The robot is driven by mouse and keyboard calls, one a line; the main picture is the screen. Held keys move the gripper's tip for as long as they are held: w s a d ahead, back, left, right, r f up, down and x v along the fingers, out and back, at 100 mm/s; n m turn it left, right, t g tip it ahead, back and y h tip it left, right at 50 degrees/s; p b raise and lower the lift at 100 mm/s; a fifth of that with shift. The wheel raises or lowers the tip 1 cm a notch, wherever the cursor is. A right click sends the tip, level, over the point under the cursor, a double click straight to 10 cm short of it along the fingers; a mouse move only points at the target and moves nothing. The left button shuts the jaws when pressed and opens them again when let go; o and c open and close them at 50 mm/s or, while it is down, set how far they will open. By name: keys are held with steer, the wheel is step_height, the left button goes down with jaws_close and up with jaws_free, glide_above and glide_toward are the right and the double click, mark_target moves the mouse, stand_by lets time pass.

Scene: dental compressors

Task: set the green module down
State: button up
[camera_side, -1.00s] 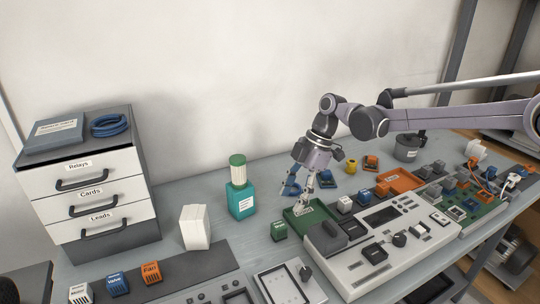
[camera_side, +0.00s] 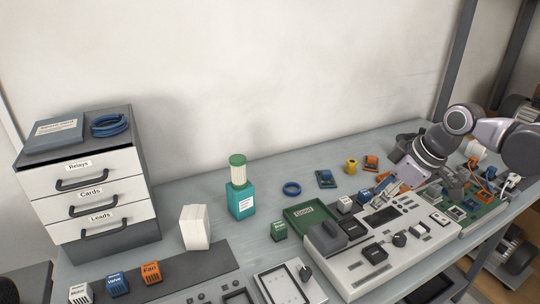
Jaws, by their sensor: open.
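A small green module (camera_side: 279,230) with a pale label sits on the grey bench, just left of a shallow green tray (camera_side: 290,214). It stands outside the tray. My gripper (camera_side: 380,195) is at the right, over the back part of the light grey console, well away from the green module. It is open, and I see nothing held in it. Its fingers point down and to the left; their exact clearance above the console is hard to tell.
The grey console (camera_side: 357,272) fills the middle front. A teal bottle (camera_side: 241,201), white block (camera_side: 195,228) and drawer cabinet (camera_side: 95,187) stand left. A blue ring (camera_side: 291,189), blue module (camera_side: 326,179) and yellow part (camera_side: 351,166) lie behind the tray. A circuit board (camera_side: 481,215) is right.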

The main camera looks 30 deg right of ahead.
steer(key=s+d+f+m+t+h, duration=0.1)
steer(key=s+d+f+m+t, duration=0.1)
steer(key=s, duration=0.5)
steer(key=shift+d+f+m+h, duration=0.3)
steer(key=shift+d+f+m, duration=0.6)
steer(key=shift+m, duration=0.9)
steer(key=shift+d+r, duration=0.15)
